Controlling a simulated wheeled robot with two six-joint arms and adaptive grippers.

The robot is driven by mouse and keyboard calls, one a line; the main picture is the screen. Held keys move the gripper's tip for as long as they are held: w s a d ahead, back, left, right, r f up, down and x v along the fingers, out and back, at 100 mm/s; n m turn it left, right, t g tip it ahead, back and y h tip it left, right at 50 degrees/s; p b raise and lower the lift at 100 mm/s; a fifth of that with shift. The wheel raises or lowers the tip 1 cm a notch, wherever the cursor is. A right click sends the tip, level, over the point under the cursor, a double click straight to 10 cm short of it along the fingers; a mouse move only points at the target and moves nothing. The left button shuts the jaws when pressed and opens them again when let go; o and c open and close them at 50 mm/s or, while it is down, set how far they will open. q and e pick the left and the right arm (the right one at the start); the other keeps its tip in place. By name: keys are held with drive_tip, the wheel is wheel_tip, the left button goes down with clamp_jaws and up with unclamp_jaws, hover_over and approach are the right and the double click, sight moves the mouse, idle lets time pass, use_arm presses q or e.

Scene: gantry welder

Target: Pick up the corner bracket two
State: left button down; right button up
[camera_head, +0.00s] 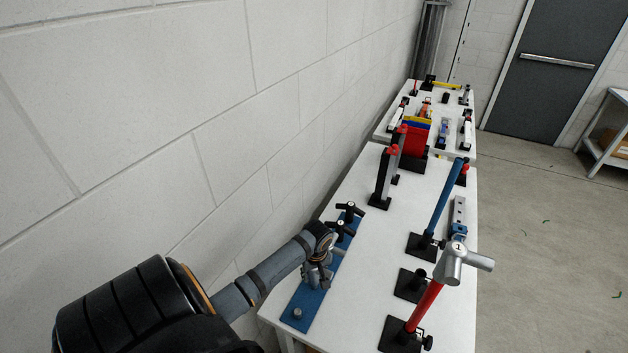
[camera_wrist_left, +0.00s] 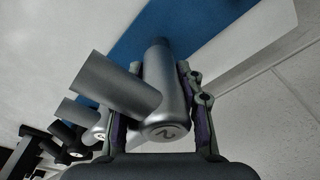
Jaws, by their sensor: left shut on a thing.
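Corner bracket two (camera_wrist_left: 162,105) is a grey metal elbow of two tubes with a "2" on its round end. In the left wrist view it sits between the two fingers of my left gripper (camera_wrist_left: 160,125), which is shut on it. Its far end is over the blue strip (camera_wrist_left: 188,22); I cannot tell if it still touches. In the head view my left gripper (camera_head: 318,276) is low over the blue strip (camera_head: 300,322) at the table's left side, and mostly hides the bracket. My right gripper does not show.
More brackets (camera_head: 340,228) stand farther along the strip. A bracket marked "1" (camera_head: 452,262) tops a red tube (camera_head: 424,306) at right. A blue tube (camera_head: 447,196) leans behind it. The wall (camera_head: 190,110) runs close along the left. The white table's middle (camera_head: 385,250) is clear.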

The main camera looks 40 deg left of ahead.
use_arm(q)
drive_tip(key=s+d+r+b, duration=0.1)
drive_tip(key=s+d+r, duration=0.8)
drive_tip(key=d+r, duration=0.1)
drive_tip(key=shift+s+d+r, duration=0.15)
drive_tip(key=shift+d+r, duration=0.05)
drive_tip(key=shift+d, duration=0.1)
